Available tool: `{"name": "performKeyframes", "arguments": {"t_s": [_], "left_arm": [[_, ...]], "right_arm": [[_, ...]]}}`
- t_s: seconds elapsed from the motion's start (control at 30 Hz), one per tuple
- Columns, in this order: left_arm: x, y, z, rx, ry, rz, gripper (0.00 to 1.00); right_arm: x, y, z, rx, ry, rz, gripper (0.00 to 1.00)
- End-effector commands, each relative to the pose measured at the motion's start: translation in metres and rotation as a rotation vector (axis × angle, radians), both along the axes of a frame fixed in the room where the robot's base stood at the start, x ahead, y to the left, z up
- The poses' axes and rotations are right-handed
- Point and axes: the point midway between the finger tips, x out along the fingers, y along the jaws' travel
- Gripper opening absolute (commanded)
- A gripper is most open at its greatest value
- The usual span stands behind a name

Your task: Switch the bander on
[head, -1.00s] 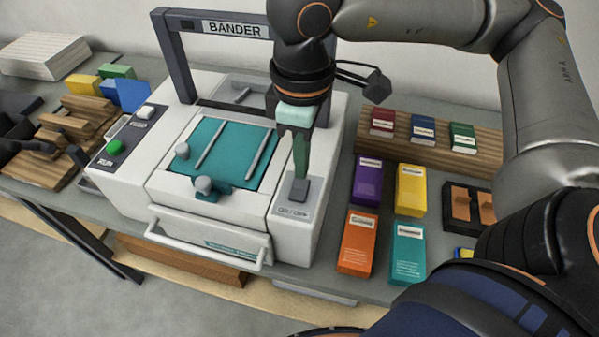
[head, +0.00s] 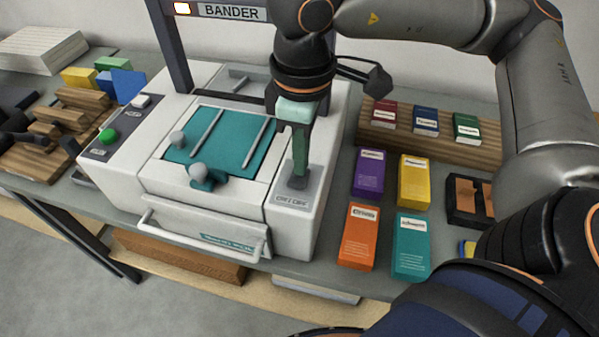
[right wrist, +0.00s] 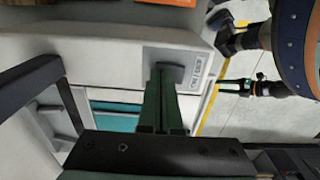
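The bander (head: 230,205) is a white machine with a teal bed and a dark arch labelled BANDER. A small lamp (head: 182,8) on the arch glows. At its front right is a panel with a dark grey rocker switch (head: 298,184), which also shows in the right wrist view (right wrist: 172,72). My right gripper (head: 299,178) is shut and empty, pointing down, its green fingertips at the switch and seemingly touching it. The fingers lie together in the right wrist view (right wrist: 168,82). What seems to be my left gripper (right wrist: 232,87) shows small over the floor there; its opening is unclear.
A green button (head: 107,135) and a white button (head: 141,100) are on the bander's left panel. Several coloured boxes, such as the purple one (head: 369,172), stand to its right. Wooden pieces (head: 80,112) lie left. Floor shows in front of the table.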

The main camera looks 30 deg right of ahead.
Motion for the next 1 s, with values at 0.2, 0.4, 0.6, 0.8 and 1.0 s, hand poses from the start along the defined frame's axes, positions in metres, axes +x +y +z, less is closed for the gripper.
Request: {"name": "performKeyframes", "arguments": {"t_s": [0.2,0.4,0.6,0.8,1.0], "left_arm": [[0.000,0.000,0.014,0.000,0.000,0.000,0.61],[0.000,0.000,0.029,0.000,0.000,0.000,0.61],[0.000,0.000,0.040,0.000,0.000,0.000,0.61],[0.000,0.000,0.040,0.000,0.000,0.000,0.61],[0.000,0.000,0.040,0.000,-0.001,0.000,0.61]], "right_arm": [[-0.004,0.001,0.016,-0.001,0.021,0.003,0.00],[-0.003,0.001,0.042,-0.001,0.018,0.002,0.00],[-0.003,0.001,0.062,-0.002,0.018,0.002,0.00],[-0.003,0.000,0.065,-0.002,0.016,0.001,0.00],[-0.003,0.000,0.065,-0.002,0.016,0.001,0.00]]}}
